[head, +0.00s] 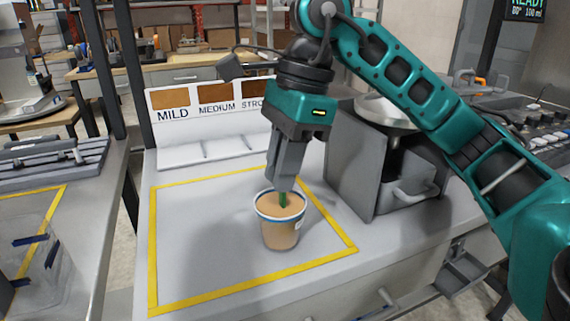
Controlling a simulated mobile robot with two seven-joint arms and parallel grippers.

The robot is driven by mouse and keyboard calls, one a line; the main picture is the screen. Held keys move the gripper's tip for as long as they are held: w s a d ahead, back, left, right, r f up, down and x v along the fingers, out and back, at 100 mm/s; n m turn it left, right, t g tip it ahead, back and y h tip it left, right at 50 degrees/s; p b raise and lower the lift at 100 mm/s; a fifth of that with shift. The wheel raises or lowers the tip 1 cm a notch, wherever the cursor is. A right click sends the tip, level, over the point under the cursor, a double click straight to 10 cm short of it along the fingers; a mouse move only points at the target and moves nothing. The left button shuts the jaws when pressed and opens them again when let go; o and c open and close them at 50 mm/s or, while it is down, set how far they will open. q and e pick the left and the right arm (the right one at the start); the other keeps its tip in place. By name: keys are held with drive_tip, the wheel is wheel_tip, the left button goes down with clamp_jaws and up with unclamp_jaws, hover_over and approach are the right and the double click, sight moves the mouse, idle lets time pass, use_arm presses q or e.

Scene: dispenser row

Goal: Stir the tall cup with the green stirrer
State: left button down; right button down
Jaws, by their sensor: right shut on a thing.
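The cup (281,234) stands upright on the white counter, inside the yellow outline. It has a white rim with a blue band and holds a tan liquid. The green stirrer (283,200) stands in the cup, with its lower part hidden in the liquid. My right gripper (284,186) points down directly above the cup and is shut on the top of the green stirrer. The upper end of the stirrer is hidden between the fingers. My left gripper is not in view.
A sign (213,105) reading MILD, MEDIUM and a partly hidden third word stands at the back of the counter. A grey machine (362,172) stands to the right of the cup. The yellow-outlined area (190,245) left of the cup is clear.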

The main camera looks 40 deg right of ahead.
drive_tip(key=shift+a, duration=0.15)
drive_tip(key=c, duration=1)
unclamp_jaws()
drive_tip(key=shift+r+p, duration=0.5)
drive_tip(key=shift+r, duration=0.1)
drive_tip(key=p+v, duration=0.5)
drive_tip(key=v, duration=0.2)
drive_tip(key=shift+f, duration=0.1)
